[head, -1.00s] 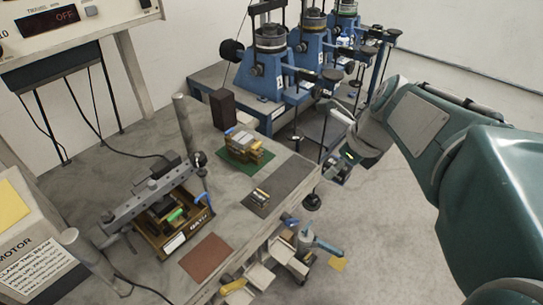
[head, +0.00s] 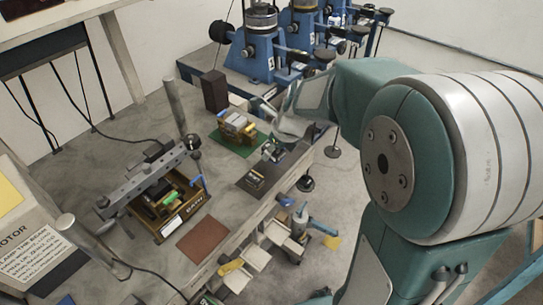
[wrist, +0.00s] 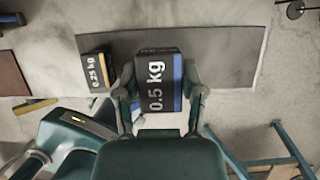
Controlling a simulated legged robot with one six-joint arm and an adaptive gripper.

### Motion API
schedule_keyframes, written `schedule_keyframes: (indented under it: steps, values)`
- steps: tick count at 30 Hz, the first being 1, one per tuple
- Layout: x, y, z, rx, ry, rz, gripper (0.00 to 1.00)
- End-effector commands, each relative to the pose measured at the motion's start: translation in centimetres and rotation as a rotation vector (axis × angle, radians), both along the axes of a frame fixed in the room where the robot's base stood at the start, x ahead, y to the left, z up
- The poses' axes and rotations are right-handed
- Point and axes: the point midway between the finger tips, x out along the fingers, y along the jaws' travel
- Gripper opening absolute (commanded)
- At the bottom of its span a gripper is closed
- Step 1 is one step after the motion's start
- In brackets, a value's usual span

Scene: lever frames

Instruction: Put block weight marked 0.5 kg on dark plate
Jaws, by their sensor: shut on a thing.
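My gripper (wrist: 160,92) is shut on the black block weight marked 0.5 kg (wrist: 156,82), which has a blue stripe along its right side. In the wrist view the block overlaps the dark plate (wrist: 228,62); whether it touches the plate I cannot tell. In the head view my gripper (head: 276,146) is over the far part of the dark plate (head: 284,174). A smaller block marked 0.25 kg (wrist: 97,72), with a yellow stripe, sits at the plate's left end; it also shows in the head view (head: 254,179).
A brown mat (head: 203,243) and a wooden tray device (head: 182,222) lie to the left. A dark upright block (head: 215,91) stands farther back. The table edge is close to the plate's right.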

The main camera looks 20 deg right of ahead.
Motion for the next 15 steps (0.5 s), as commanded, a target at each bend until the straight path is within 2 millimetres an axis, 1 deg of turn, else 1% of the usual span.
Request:
schedule_keyframes:
  steps: [1, 3, 6, 15]
  values:
    - [0.2, 0.3, -0.8, 0.001, 0.005, 0.002, 0.0]
    - [0.2, 0.2, -1.9, 0.002, 0.004, 0.001, 0.0]
    - [0.2, 0.1, -3.0, 0.001, 0.002, 0.001, 0.0]
    - [0.2, 0.1, -3.3, 0.001, -0.001, 0.0, 0.0]
